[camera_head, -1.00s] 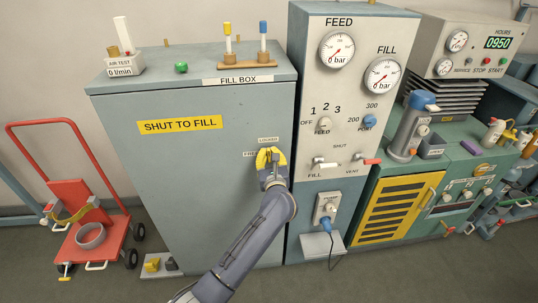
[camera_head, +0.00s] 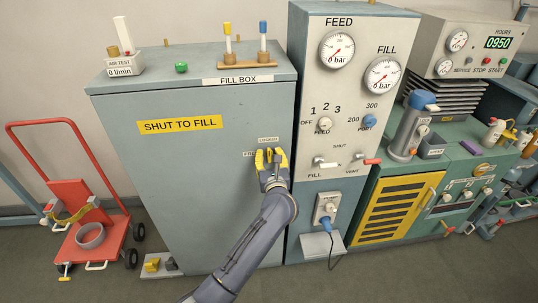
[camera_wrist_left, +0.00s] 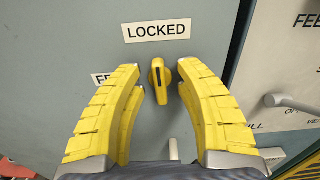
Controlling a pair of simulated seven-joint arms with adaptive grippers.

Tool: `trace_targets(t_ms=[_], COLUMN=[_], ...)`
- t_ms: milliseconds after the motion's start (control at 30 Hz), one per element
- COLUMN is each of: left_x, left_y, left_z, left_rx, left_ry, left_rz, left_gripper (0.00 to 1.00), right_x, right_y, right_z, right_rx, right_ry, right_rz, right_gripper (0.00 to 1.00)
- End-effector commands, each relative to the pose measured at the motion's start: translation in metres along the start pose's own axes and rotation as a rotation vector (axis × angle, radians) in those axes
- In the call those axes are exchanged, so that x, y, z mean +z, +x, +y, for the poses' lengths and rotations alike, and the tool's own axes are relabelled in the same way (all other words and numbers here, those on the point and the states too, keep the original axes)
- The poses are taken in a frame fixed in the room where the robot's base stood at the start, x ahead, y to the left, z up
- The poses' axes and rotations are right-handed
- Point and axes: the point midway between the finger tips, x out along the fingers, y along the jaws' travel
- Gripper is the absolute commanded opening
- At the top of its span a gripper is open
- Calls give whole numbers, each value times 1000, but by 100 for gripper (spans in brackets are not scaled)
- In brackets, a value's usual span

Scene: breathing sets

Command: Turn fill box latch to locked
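The fill box (camera_head: 200,190) is the large grey-blue cabinet, with a "SHUT TO FILL" label on its front. Its latch (camera_wrist_left: 159,84) is a small yellow knob, seen in the left wrist view. The knob stands nearly upright under the "LOCKED" label (camera_wrist_left: 157,31). My left gripper (camera_head: 271,153) is at the latch by the box's right edge. Its yellow fingers are spread on both sides of the knob, with a visible gap on each side. In the head view the fingers hide the latch. My right gripper is not in view.
The feed and fill panel (camera_head: 345,100) stands just right of the box, with levers and a socket. A second label (camera_wrist_left: 101,79) is partly hidden behind the left finger. A red trolley (camera_head: 75,200) stands on the floor at left.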

Motion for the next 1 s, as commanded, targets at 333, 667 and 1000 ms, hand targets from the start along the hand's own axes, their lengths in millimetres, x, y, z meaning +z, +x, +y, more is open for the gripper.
trace_targets(t_ms=[333,667,1000], left_x=[-1,-1,0], left_y=[-58,-101,-113], left_z=[0,0,0], left_rx=[-1,-1,1], left_ry=[-3,0,0], left_rz=[3,1,1], left_gripper=[34,34,34], right_x=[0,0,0], right_y=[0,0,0], right_z=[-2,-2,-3], right_rx=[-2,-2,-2], right_ry=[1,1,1], right_rz=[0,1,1], right_gripper=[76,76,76])
